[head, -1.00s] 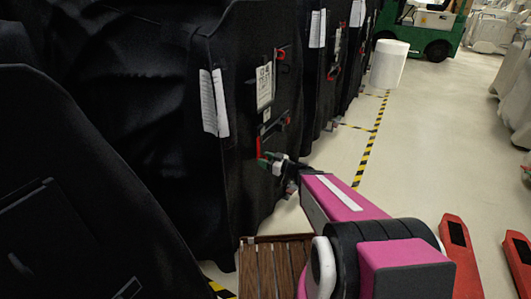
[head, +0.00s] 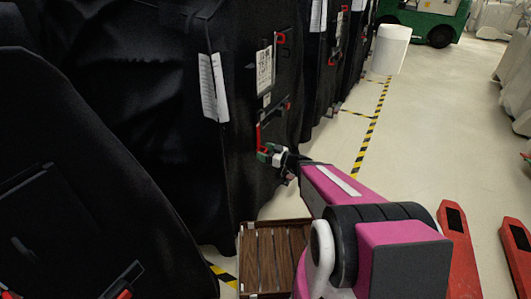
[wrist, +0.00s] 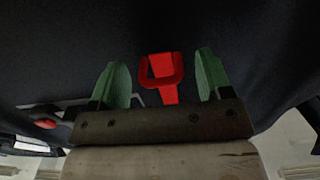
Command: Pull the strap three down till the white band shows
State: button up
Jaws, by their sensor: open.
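A red strap end with a squared loop (wrist: 161,75) hangs against the black cart cover in the wrist view. It also shows as a thin upright red strip (head: 258,136) low on the cover's end face in the head view. Only red shows on it. My gripper (wrist: 160,60) is open, with one green fingertip on each side of the strap and a gap on both sides. In the head view my gripper (head: 264,153) is right at the strap's lower end. Whether a finger touches the cover is unclear.
Other red straps and buckles (head: 280,38) and a white label (head: 264,70) are higher on the same cover. A wooden crate (head: 272,222) stands on the floor below. More covered carts stand behind; the aisle by the striped floor tape (head: 369,135) is open.

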jog(key=v, duration=1)
jog(key=shift+s+d, duration=0.25)
jog(key=shift+d, duration=0.05)
jog(key=s+a+f+m+g+h, duration=0.2)
jog(key=s+a+m+g+h, duration=0.3)
jog(key=g, duration=0.4)
jog(key=s+d+r+m+g+h, duration=0.1)
jog(key=s+d+r+m+h, duration=0.2)
jog(key=d+m+h, duration=0.3)
jog(key=d+h, duration=0.2)
jog(key=h, duration=0.2)
jog(key=shift+d, duration=0.2)
dwell(2.4)
